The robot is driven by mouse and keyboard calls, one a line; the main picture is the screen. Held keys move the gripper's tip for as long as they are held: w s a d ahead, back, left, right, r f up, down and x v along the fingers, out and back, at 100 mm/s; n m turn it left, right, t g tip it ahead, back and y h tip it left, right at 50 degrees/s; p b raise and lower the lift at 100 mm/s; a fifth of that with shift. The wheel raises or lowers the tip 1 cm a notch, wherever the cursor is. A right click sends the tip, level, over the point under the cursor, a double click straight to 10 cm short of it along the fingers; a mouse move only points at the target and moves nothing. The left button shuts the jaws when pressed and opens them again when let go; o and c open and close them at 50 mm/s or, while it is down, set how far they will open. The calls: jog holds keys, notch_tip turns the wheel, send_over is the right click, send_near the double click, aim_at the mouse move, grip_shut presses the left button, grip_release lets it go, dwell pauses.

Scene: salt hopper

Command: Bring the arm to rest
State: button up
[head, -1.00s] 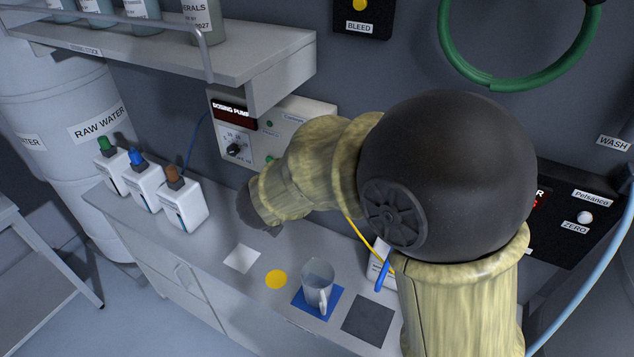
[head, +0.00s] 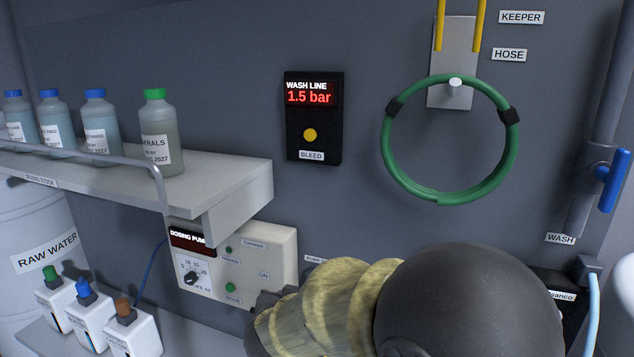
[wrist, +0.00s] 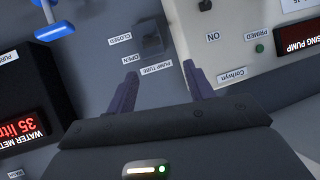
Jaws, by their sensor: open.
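My gripper (wrist: 160,75) shows in the wrist view with its two dark fingers apart and nothing between them. Beyond the fingers is the wall with a PUMP TUBE label (wrist: 155,67) and a small dark fitting (wrist: 151,38) beside OPEN and CLOSED labels. My gripper appears clear of them, though the exact gap cannot be told. In the head view my arm fills the bottom middle, in front of the wall and right of the dosing pump (head: 262,262); the fingers cannot be made out there.
The dosing pump hangs under a shelf (head: 229,176) holding several bottles. Several small capped containers (head: 134,333) stand at lower left. A green hose coil (head: 392,160) hangs on the wall, right of the wash line display (head: 313,117), which reads 1.5 bar. A blue-handled valve (head: 613,180) is at right.

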jog(key=s+d+f+n+g+b, duration=0.1)
jog(key=s+d+f+g+b, duration=0.1)
jog(key=s+d+f+g, duration=0.2)
jog(key=s+d+f+n+g+y+b, duration=0.1)
jog(key=s+d+f+g, duration=0.4)
jog(key=s+d+f, duration=0.6)
jog(key=s+d, duration=0.2)
jog(key=d, duration=0.3)
jog(key=shift+f+n+g+b, duration=0.15)
jog(key=shift+n+g+b, duration=0.15)
jog(key=shift+b, duration=0.1)
dwell(0.8)
